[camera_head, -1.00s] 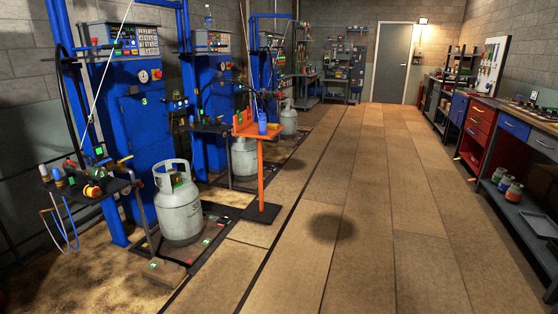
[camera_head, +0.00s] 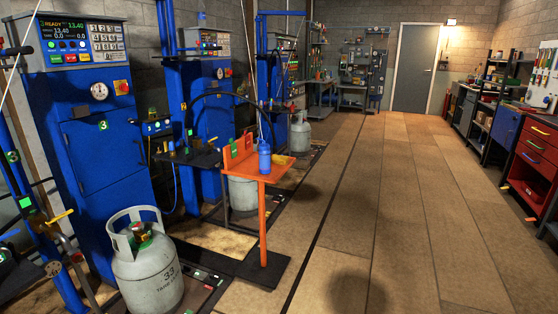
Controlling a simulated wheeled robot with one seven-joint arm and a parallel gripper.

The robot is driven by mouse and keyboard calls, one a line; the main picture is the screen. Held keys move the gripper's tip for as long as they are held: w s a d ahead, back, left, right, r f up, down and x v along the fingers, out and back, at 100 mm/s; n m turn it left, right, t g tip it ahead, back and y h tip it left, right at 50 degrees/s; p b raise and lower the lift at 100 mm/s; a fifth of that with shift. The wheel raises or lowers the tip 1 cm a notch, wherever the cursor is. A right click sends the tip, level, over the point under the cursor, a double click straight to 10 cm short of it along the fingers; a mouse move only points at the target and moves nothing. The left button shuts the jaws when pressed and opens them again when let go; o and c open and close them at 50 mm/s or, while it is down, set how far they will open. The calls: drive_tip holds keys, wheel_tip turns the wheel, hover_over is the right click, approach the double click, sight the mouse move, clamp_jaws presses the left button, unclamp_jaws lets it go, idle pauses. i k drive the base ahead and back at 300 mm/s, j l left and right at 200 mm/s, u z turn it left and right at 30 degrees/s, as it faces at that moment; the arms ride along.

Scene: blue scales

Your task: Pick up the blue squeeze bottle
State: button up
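A blue squeeze bottle (camera_head: 265,156) stands upright on the small top of an orange stand (camera_head: 262,215), a little left of the middle of the head view. Something yellow (camera_head: 285,160) lies beside the bottle on the stand's top. A small green object (camera_head: 234,153) shows at the stand's raised back plate. My gripper is not in view.
Blue filling scales (camera_head: 95,110) line the left wall. A gas cylinder (camera_head: 148,265) stands at the lower left, others behind the stand. The stand has a flat dark base (camera_head: 265,270) on the floor. The wooden floor (camera_head: 390,220) to the right is clear up to the workbenches.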

sight(264, 156)
drive_tip(key=i, duration=1.95)
drive_tip(key=i+j, duration=0.15)
drive_tip(key=i, duration=0.3)
drive_tip(key=i+j, duration=0.2)
drive_tip(key=i, duration=0.25)
drive_tip(key=i+j, duration=0.1)
drive_tip(key=j, duration=0.15)
